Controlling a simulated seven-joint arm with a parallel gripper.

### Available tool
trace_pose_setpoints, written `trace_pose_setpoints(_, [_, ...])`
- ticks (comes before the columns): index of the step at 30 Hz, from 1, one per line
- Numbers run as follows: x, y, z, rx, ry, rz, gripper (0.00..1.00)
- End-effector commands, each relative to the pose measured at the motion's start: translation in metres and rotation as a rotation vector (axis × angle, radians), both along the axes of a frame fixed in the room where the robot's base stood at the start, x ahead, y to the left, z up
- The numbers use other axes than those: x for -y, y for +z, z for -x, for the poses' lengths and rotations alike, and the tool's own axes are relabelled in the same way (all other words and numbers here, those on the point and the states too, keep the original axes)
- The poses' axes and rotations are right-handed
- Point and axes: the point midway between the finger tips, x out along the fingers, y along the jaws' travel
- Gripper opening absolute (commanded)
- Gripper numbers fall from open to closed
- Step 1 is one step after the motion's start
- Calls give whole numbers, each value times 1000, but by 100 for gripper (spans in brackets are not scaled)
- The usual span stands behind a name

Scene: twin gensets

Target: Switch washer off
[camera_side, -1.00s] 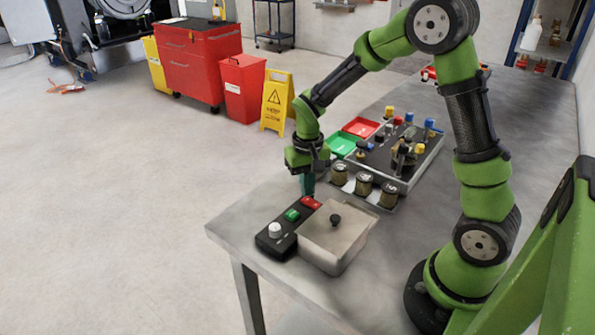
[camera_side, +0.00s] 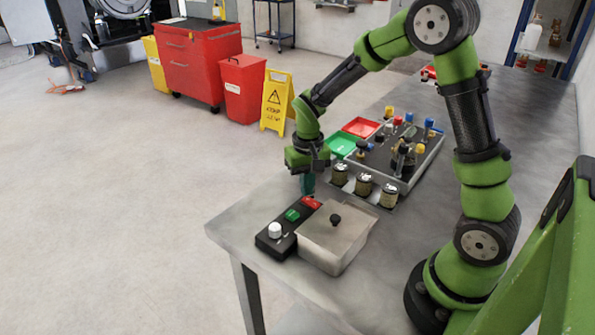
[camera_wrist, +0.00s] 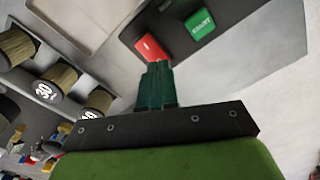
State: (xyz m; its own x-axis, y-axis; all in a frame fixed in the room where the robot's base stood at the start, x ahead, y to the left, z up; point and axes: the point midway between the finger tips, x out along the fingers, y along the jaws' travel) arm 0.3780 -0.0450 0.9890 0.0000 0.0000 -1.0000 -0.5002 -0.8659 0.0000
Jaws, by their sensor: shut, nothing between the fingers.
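The washer is a grey metal box with a lid and a dark knob (camera_side: 335,220), at the near corner of the table. Its black control panel (camera_side: 262,243) runs along its left side. The panel carries a white knob (camera_side: 274,230), a green START button (camera_side: 292,215) and a red button (camera_side: 311,202). In the wrist view the red button (camera_wrist: 150,47) lies just past my fingertips, and the green button (camera_wrist: 200,24) is to its right. My gripper (camera_side: 307,193) is shut and empty, pointing down at the red button. Its tips (camera_wrist: 157,66) overlap the button's edge; I cannot tell whether they touch.
Several jars (camera_side: 363,184) stand in a row behind the washer. Beyond them are a tray of small coloured parts (camera_side: 425,160), a green bin (camera_side: 340,146) and a red bin (camera_side: 361,127). The table's left front corner (camera_side: 222,229) is bare.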

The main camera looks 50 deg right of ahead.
Motion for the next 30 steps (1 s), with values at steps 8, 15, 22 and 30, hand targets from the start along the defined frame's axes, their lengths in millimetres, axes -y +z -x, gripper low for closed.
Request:
trace_pose_setpoints(8, [0, 0, 0, 0, 0, 0, 0])
trace_pose_setpoints(15, [0, 0, 0, 0, 0, 0, 0])
trace_pose_setpoints(22, [0, -4, 0, -1, 0, -1, 0])
trace_pose_setpoints(30, [0, -8, 0, -1, 0, -1, 0])
